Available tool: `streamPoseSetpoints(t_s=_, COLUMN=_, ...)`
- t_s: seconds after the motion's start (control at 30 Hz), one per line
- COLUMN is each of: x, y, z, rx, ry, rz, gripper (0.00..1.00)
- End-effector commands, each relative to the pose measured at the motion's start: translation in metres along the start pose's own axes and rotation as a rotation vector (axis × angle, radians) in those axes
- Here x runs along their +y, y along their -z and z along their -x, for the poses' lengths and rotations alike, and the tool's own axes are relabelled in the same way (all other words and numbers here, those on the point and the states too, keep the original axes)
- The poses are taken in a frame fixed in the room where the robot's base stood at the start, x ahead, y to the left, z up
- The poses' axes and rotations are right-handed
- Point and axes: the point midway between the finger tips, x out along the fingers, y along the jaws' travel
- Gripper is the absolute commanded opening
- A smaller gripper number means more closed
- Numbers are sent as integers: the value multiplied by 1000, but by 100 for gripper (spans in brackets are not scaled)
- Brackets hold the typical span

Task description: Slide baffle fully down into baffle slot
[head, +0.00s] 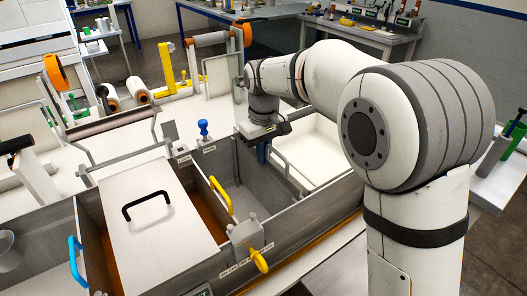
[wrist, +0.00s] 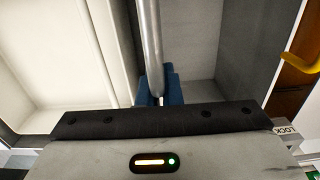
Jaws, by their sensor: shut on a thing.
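My gripper (head: 263,154) points down at the far right part of the grey tank. Its blue fingers are shut on a grey metal tube, which looks like the top bar of the baffle (head: 287,170). In the wrist view the baffle's tube (wrist: 149,45) runs from the top edge down to between the blue fingertips of my gripper (wrist: 159,97). The tube lies between a white basin and a grey compartment. The baffle's lower part and the slot are hidden, so I cannot tell how deep it sits.
Left of my gripper are an empty grey compartment (head: 247,190), a blue knob (head: 204,129) and a yellow handle (head: 221,195). A white lid (head: 150,213) with a black handle covers part of the tank. A white basin (head: 315,150) lies to the right.

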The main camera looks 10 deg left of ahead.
Motion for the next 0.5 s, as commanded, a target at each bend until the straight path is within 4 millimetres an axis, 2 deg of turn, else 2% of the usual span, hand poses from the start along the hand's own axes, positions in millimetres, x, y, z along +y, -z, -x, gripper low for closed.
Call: streamPoseSetpoints(t_s=0.5, x=0, y=0, z=-25, rx=1, ry=0, rz=0, gripper=0)
